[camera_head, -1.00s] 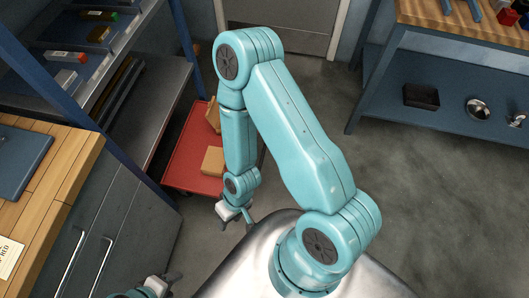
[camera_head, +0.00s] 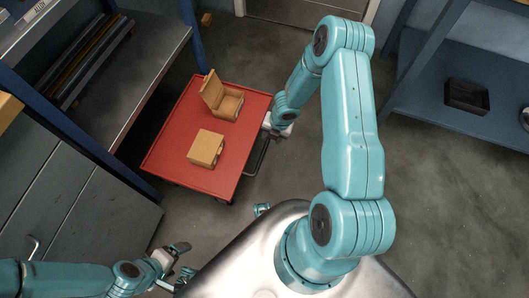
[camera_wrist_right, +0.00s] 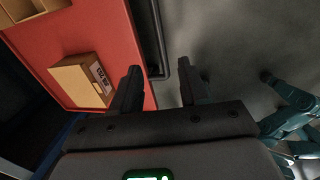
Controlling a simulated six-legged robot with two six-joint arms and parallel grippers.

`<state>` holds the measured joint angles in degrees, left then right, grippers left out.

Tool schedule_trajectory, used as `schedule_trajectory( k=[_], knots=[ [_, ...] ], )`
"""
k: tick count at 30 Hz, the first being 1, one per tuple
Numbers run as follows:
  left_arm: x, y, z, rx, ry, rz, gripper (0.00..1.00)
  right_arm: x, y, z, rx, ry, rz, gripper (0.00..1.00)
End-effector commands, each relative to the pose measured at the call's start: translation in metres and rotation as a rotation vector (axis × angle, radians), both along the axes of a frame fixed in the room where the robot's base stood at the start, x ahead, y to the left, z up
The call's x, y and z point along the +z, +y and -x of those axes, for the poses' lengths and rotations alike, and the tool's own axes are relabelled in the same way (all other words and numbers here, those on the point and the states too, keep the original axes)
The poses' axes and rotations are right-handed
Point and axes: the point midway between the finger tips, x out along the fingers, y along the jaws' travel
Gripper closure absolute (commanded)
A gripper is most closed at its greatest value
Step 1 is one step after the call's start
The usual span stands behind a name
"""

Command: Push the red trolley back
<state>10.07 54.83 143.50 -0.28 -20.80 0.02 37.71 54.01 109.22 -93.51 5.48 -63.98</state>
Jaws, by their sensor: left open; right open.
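The red trolley (camera_head: 172,140) stands on the floor left of centre in the head view, with a dark handle bar (camera_head: 258,158) along its right side. My right gripper (camera_head: 278,130) is open beside the trolley's right edge, near the handle. In the right wrist view, the red tray (camera_wrist_right: 100,30) is at upper left. The dark handle bar (camera_wrist_right: 155,38) runs down toward the gap between the open fingers (camera_wrist_right: 162,88); I cannot tell whether they touch it. My left gripper (camera_head: 180,264) is open and empty at the lower left, away from the trolley.
An open cardboard box (camera_head: 222,103) and a closed one (camera_head: 206,148) stand on the trolley. A grey shelf rack (camera_head: 130,80) and grey cabinet (camera_head: 85,215) are left of it. A blue shelf (camera_head: 430,95) with a dark bin (camera_head: 467,96) is at right. Floor between is clear.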

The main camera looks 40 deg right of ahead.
Motion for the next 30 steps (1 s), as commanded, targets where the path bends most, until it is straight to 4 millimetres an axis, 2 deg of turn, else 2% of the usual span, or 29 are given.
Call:
schedule_trajectory(
  k=[1, 6, 15, 21, 30],
  knots=[
    [-0.013, 0.0, 0.0, 0.0, 0.001, 0.0, 0.12, -0.018, 0.004, -0.001, 0.005, 0.001, -0.002, 0.56],
    [-0.034, 0.0, 0.0, 0.0, 0.001, 0.0, 0.12, -0.058, 0.011, -0.007, 0.006, 0.001, -0.003, 0.56],
    [-0.054, 0.0, 0.0, 0.0, 0.001, 0.0, 0.12, -0.118, 0.018, -0.018, 0.005, 0.001, -0.002, 0.56],
    [-0.058, 0.0, 0.0, 0.0, 0.001, 0.0, 0.12, -0.138, 0.018, -0.022, 0.004, 0.0, -0.003, 0.56],
    [-0.059, 0.0, 0.0, 0.0, 0.001, 0.0, 0.12, -0.141, 0.016, -0.023, 0.002, 0.0, -0.002, 0.56]
  ],
)
